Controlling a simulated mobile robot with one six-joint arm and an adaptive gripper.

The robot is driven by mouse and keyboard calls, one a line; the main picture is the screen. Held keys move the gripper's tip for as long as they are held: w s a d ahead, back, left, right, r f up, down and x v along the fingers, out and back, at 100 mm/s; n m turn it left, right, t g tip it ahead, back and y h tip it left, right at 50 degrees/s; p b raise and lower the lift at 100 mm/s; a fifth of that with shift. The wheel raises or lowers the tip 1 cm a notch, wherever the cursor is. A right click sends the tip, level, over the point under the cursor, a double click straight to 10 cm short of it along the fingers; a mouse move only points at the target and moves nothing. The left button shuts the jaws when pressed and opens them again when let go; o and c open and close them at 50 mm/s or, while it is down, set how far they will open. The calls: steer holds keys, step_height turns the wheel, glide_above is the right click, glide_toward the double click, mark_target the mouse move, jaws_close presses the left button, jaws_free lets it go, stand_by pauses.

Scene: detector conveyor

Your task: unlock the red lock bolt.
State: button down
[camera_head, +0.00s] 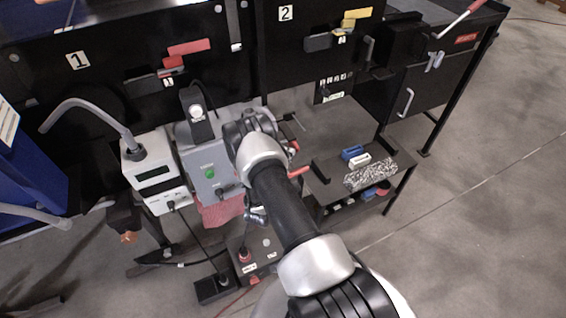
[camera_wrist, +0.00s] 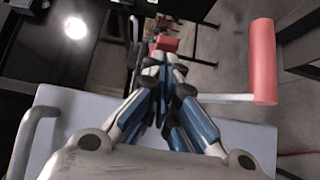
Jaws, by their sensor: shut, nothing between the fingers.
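My gripper (camera_wrist: 165,65) is shut and empty in the wrist view, its blue-and-grey fingers drawn together. A small red block (camera_wrist: 163,43) shows just beyond the fingertips; I cannot tell whether they touch it, or whether it is the lock bolt. A larger red handle (camera_wrist: 264,62) on a pale rod is to the right, apart from the fingers. In the head view, red pieces (camera_head: 188,47) sit on panel 1, and a red handle (camera_head: 298,172) shows just right of my arm. My fingers cannot be made out there.
A grey box (camera_head: 209,172) with a green button stands left of my arm, beside a white instrument (camera_head: 152,173). A low dark table (camera_head: 325,188) at right holds blue and white blocks and a speckled piece. Panel 2 (camera_head: 310,60) is behind. Open floor lies right.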

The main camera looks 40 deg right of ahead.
mark_target(295, 149)
steer(key=shift+d, duration=0.1)
steer(key=d, duration=0.3)
steer(key=shift+s+b, duration=0.3)
steer(key=shift+s, duration=0.05)
stand_by(0.3)
